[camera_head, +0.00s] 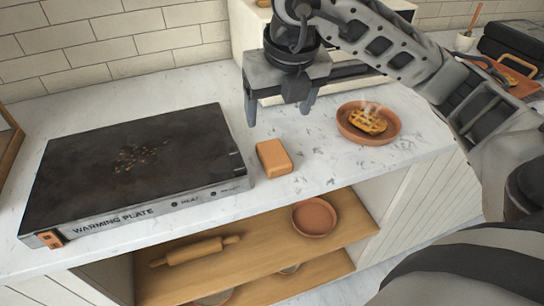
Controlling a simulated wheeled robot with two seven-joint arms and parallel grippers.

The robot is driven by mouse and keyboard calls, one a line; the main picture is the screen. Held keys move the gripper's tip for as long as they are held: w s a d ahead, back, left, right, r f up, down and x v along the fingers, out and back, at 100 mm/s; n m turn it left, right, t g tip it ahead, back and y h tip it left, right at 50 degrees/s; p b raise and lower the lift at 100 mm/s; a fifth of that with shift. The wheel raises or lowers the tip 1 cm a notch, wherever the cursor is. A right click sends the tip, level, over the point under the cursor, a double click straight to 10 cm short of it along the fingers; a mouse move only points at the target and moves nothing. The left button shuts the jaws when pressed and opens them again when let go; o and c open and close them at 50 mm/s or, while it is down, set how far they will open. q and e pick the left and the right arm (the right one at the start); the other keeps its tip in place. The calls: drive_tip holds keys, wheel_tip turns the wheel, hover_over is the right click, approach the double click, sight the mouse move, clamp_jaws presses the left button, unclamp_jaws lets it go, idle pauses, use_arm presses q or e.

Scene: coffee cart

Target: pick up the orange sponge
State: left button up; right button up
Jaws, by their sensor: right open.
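The orange sponge (273,157) lies on the white marble counter, just right of the warming plate. It is a small block with rounded edges. My right gripper (279,118) is above and a little behind the sponge, pointing down. Its two fingers are spread apart and nothing is between them. The sponge is in full view and the gripper looks apart from it. My left gripper is not in view.
The dark warming plate (130,165) has brown crumbs on top. A terracotta dish (390,133) with a steaming waffle (366,121) stands to the right. Below the counter edge, a wooden shelf (260,245) holds a rolling pin (196,251) and a terracotta bowl (314,217).

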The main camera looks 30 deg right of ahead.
hover_over(274, 153)
drive_tip(key=s, duration=0.1)
drive_tip(key=f, duration=0.6)
drive_tip(key=shift+a+f, duration=0.2)
drive_tip(key=shift+f, duration=0.15)
drive_tip(key=shift+s+p+x, duration=0.2)
drive_tip(key=shift+p+x, duration=0.15)
drive_tip(key=shift+x, duration=1)
drive_tip(key=shift+s+p+x, duration=0.2)
drive_tip(key=shift+p+x, duration=0.15)
drive_tip(key=shift+x, duration=1)
drive_tip(key=c, duration=1)
